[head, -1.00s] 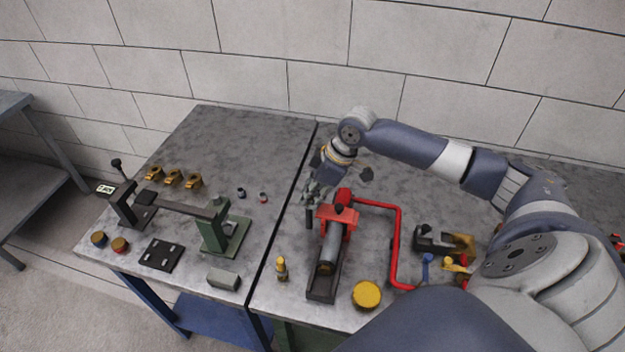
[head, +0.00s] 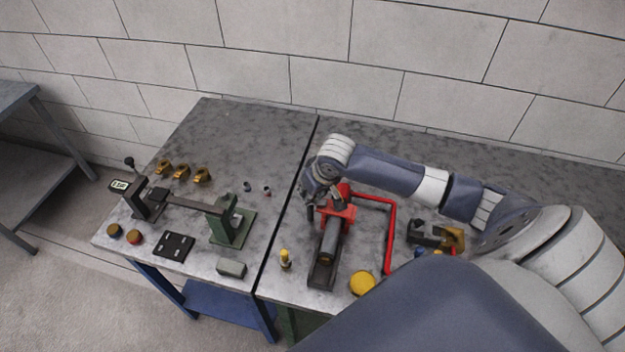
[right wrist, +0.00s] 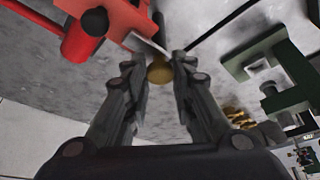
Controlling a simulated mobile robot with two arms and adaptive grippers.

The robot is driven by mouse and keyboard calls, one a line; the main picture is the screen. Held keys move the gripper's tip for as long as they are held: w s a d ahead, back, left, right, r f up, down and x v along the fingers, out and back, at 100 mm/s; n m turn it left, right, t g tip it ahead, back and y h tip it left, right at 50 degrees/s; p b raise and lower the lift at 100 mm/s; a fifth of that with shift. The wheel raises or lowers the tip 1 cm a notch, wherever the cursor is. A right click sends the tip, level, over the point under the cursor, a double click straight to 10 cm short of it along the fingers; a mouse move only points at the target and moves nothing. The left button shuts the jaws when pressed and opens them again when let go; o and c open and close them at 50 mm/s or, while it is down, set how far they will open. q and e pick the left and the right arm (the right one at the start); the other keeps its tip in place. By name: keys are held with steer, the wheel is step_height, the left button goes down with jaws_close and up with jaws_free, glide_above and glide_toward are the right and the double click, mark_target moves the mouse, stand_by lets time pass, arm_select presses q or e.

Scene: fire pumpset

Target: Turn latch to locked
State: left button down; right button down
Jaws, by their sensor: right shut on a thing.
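A red bracket (head: 337,212) holds a grey cylinder (head: 329,243) in a dark cradle on the right table. In the right wrist view the bracket (right wrist: 120,22) is at the upper left, with a dark round knob. My right gripper (head: 322,200) is at the bracket's left side. In the wrist view its fingers (right wrist: 154,64) close around a small brass knob (right wrist: 160,70) beside a thin pale metal edge; I take this knob as the latch's handle. The gripper partly hides the latch in the head view, so its angle cannot be told. My left gripper is not in view.
A red pipe (head: 390,235) runs right of the bracket. A yellow cap (head: 362,283) and a small yellow-topped item (head: 286,259) stand in front. A green stand (head: 228,226) with a bar is on the left table. The back of the right table is clear.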

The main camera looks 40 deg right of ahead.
steer(key=shift+w+r+m, duration=0.15)
steer(key=shift+m, duration=0.25)
steer(key=c, duration=1.4)
jaws_free()
steer(key=shift+o, duration=0.4)
steer(key=v, duration=1.1)
steer(key=shift+s+r, duration=0.25)
steer(key=shift+r, duration=0.1)
steer(key=shift+a, duration=0.1)
